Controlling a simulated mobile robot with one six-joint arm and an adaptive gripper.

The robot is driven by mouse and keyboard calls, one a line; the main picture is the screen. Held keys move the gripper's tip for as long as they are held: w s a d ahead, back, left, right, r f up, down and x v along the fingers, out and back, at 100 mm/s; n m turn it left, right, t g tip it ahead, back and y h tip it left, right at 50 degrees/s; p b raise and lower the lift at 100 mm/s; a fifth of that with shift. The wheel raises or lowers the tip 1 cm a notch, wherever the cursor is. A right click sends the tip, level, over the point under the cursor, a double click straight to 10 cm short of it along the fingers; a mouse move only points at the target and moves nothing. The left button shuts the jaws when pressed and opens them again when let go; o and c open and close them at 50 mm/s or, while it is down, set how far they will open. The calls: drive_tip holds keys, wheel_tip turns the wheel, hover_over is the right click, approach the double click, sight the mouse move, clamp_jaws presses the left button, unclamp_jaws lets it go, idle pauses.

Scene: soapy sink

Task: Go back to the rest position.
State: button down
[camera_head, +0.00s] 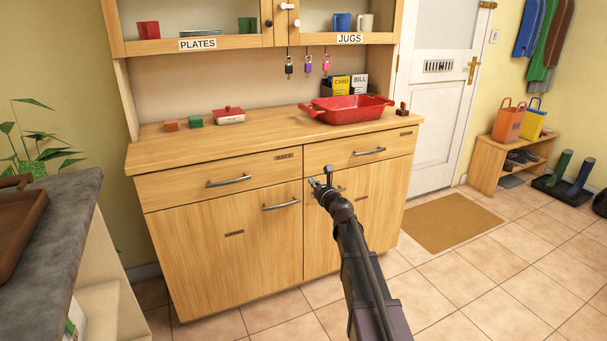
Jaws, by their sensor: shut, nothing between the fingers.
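My gripper (321,183) is near the middle of the head view, at the end of my dark arm, which reaches up from the bottom edge. It is shut and holds nothing. It shows in front of the wooden dresser (235,245), over the cupboard doors below the right drawer. I cannot tell the exact gap between it and the doors.
A red baking dish (350,110), a small red lidded dish (229,116) and small blocks stand on the dresser top. A dark worktop (75,195) with a brown tray (18,232) is at left.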

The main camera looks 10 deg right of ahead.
drive_tip(key=s+d+f+m+g+h, duration=0.25)
drive_tip(key=s+m+h, duration=0.2)
drive_tip(key=m, duration=0.45)
drive_tip(key=s+d+f+m+g+h, duration=0.25)
drive_tip(key=s+d+m, duration=0.2)
drive_tip(key=m, duration=0.45)
drive_tip(key=s+d+f+m+g+h, duration=0.1)
drive_tip(key=s+d+f+m+h, duration=0.3)
drive_tip(key=m, duration=0.4)
drive_tip(key=s+a+f+m+g+y, duration=0.2)
drive_tip(key=s+a+f+m+g, duration=0.15)
drive_tip(key=s, duration=0.55)
drive_tip(key=s+a+f+m+g+y, duration=0.2)
drive_tip(key=s+a+m+g, duration=0.25)
drive_tip(key=s, duration=0.35)
drive_tip(key=s+a+f+m+g+y, duration=0.25)
drive_tip(key=s+a+m, duration=0.2)
drive_tip(key=s, duration=0.45)
wheel_tip(320, 180, up, 31)
drive_tip(key=p, duration=3.2)
drive_tip(key=shift+w+m+g+p, duration=0.2)
drive_tip(key=shift+m+g+p, duration=0.15)
drive_tip(key=shift+g+p, duration=0.1)
drive_tip(key=shift+h, duration=0.25)
